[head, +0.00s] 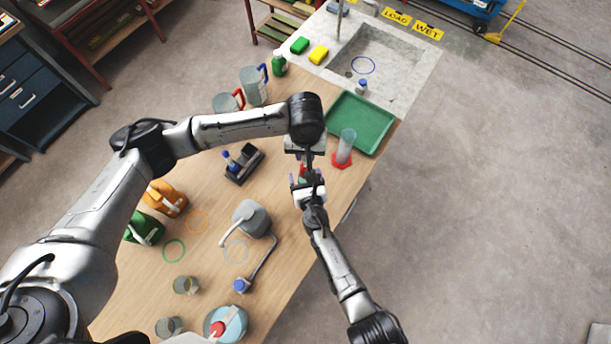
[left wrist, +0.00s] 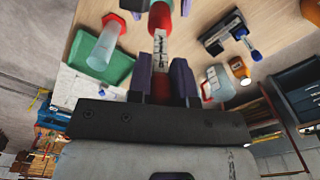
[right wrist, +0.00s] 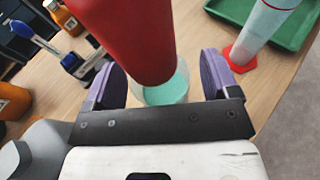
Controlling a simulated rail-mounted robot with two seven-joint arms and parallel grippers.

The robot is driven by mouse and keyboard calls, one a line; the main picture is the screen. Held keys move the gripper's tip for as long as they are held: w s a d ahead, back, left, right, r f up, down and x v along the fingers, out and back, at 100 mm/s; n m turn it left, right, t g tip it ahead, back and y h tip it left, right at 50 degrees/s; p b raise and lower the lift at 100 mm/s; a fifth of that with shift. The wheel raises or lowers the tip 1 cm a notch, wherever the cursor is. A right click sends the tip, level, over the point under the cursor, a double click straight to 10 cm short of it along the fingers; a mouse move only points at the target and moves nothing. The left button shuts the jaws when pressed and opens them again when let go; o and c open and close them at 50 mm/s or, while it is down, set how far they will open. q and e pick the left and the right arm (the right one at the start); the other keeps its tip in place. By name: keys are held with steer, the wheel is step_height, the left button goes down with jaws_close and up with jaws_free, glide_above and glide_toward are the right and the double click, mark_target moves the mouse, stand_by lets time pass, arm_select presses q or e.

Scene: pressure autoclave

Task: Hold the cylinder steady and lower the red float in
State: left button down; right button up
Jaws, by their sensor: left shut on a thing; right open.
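My left gripper (left wrist: 160,82) is shut on the pale, marked stem of the red float (left wrist: 160,18). The float's red body also fills the upper middle of the right wrist view (right wrist: 125,35). Behind its lower end, a clear round vessel with teal liquid (right wrist: 166,92) shows between the purple fingers of my right gripper (right wrist: 163,82), which is open. I cannot tell whether the float is inside the vessel or above it. A clear cylinder on a red six-sided base (head: 347,147) stands upright to the right of both grippers. In the head view the arms hide most of the float.
A green tray (head: 375,112) lies behind the cylinder, near the sink (head: 405,60). A dark stand with a blue-topped item (head: 243,163) is left of the grippers. Jugs (head: 254,85), orange and green containers (head: 165,199) and a grey can (head: 251,218) occupy the left side.

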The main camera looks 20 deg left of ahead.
mark_target(306, 166)
steer(key=c, duration=1.2)
stand_by(0.9)
arm_select(q)
steer(key=shift+f, duration=6.7)
steer(key=c, duration=1.1)
jaws_free()
steer(key=shift+o, duration=0.8)
steer(key=shift+r, duration=3.7)
